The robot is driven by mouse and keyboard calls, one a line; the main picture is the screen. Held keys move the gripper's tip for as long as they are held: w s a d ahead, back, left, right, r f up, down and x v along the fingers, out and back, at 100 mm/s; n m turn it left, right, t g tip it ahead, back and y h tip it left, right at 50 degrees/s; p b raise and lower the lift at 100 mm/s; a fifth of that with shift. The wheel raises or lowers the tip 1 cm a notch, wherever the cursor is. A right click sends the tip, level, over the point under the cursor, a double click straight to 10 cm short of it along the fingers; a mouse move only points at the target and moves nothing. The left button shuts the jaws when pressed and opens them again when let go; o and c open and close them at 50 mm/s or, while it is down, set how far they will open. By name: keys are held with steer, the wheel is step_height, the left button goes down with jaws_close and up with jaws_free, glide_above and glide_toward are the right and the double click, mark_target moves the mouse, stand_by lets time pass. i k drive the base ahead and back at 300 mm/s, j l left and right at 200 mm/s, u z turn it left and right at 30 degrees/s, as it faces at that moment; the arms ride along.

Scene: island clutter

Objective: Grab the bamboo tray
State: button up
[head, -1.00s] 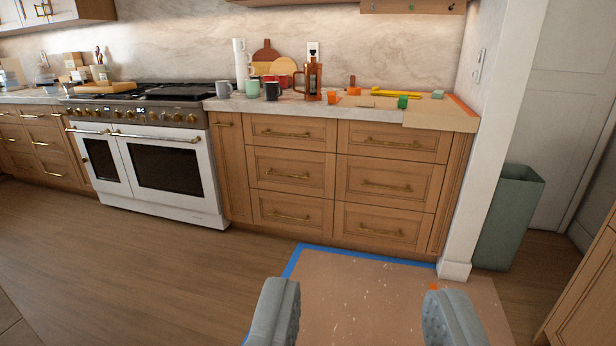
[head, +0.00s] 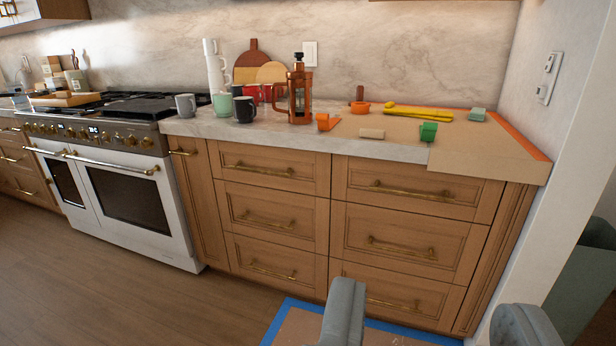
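A flat, light wooden piece (head: 66,99) lies at the far left, at the back left of the stove top. It may be the bamboo tray, but it is too small here to be sure. My gripper (head: 435,312) is at the bottom of the head view, its two grey fingers wide apart with nothing between them. It is in front of the drawers, well to the right of the wooden piece and apart from it.
A stove (head: 125,190) stands left of the drawer cabinet (head: 335,215). Mugs (head: 245,109), a French press (head: 300,92), round boards (head: 272,74) and several coloured items stand on the counter. A wall (head: 540,210) and a bin (head: 590,275) are at right. Floor (head: 95,260) is clear at left.

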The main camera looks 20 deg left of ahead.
mark_target(64, 97)
steer(key=i+j+u, duration=0.15)
steer(key=i+u, duration=0.55)
steer(key=u, duration=0.15)
steer(key=i+u, duration=0.4)
steer(key=i+l+u, duration=0.25)
steer(key=u, duration=0.15)
steer(key=i+j+u, duration=0.25)
steer(key=i, duration=0.45)
steer(key=i+l+u, duration=0.1)
steer(key=i+u, duration=0.2)
steer(key=i, duration=0.4)
steer(key=i+z, duration=0.2)
steer(key=i, duration=0.2)
steer(key=i+j+z, duration=0.2)
steer(key=i, duration=0.2)
steer(key=i+j, duration=0.15)
steer(key=i, duration=0.3)
steer(key=i+j, duration=0.15)
steer(key=i, duration=0.3)
steer(key=i+j, duration=0.15)
steer(key=i, duration=0.3)
steer(key=i+j+z, duration=0.1)
steer(key=i, duration=0.35)
steer(key=i+j, duration=0.25)
steer(key=i, duration=0.2)
